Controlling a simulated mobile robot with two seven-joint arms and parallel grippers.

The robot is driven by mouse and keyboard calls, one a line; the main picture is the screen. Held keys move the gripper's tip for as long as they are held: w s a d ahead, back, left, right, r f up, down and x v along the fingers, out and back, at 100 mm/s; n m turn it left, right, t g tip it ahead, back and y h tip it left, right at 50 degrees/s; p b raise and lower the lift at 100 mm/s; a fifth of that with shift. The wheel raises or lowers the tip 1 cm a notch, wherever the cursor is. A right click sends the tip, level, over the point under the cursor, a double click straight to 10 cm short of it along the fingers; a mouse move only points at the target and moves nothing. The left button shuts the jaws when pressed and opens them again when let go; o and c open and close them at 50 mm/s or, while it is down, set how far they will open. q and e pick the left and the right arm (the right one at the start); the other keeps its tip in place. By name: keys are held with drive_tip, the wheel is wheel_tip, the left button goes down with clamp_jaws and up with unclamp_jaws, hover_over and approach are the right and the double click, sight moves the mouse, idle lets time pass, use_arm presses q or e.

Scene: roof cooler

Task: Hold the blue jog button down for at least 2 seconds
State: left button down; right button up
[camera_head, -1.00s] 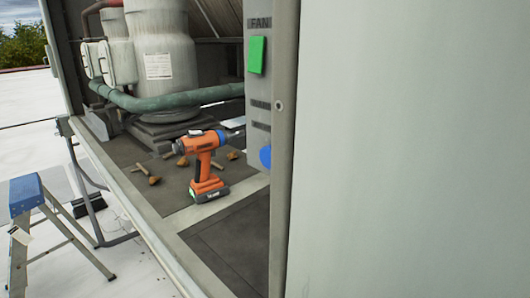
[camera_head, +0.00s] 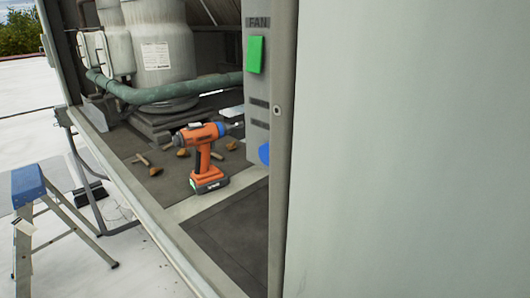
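The blue jog button (camera_head: 264,153) is a round blue knob low on the grey control panel (camera_head: 257,90) in the head view. Two dark label strips sit between the two buttons and are too small to read. Neither of my grippers shows in the head view.
An orange cordless drill (camera_head: 203,155) stands on the cabinet floor left of the panel. Several small brown bits lie around it. A grey tank (camera_head: 155,45) and green pipe (camera_head: 165,90) are behind. A large pale panel (camera_head: 410,150) fills the right side. A blue-topped stepladder (camera_head: 28,185) stands outside at left.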

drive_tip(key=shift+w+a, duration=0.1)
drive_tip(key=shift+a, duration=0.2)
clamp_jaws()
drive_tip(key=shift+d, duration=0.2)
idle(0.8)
